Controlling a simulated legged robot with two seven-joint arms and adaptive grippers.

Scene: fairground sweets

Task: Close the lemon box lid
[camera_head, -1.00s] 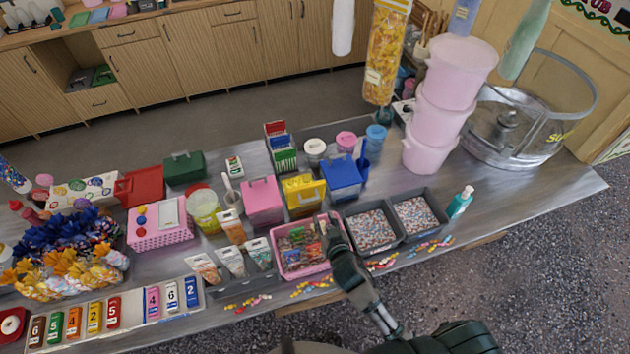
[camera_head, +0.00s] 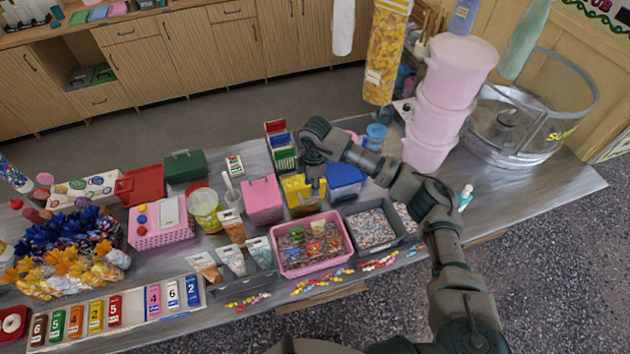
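The yellow box, which I take to be the lemon box (camera_head: 297,190), stands mid-counter between a pink box (camera_head: 262,199) and a blue box (camera_head: 346,178). My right arm reaches in from the lower right and bends down over it. The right gripper (camera_head: 316,188) points down at the yellow box's right part and overlaps it in the picture. I cannot tell whether it touches the box, or how far its fingers are apart. The gripper hides part of the top, so the lid's position is unclear. My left gripper is out of view.
A pink tray of packets (camera_head: 344,249) and a grey bin of sweets (camera_head: 347,222) lie in front. A card rack (camera_head: 284,158) stands behind. Stacked pink tubs (camera_head: 455,70) are at the right, with a metal basin (camera_head: 515,155) beyond. Loose sweets lie along the front edge.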

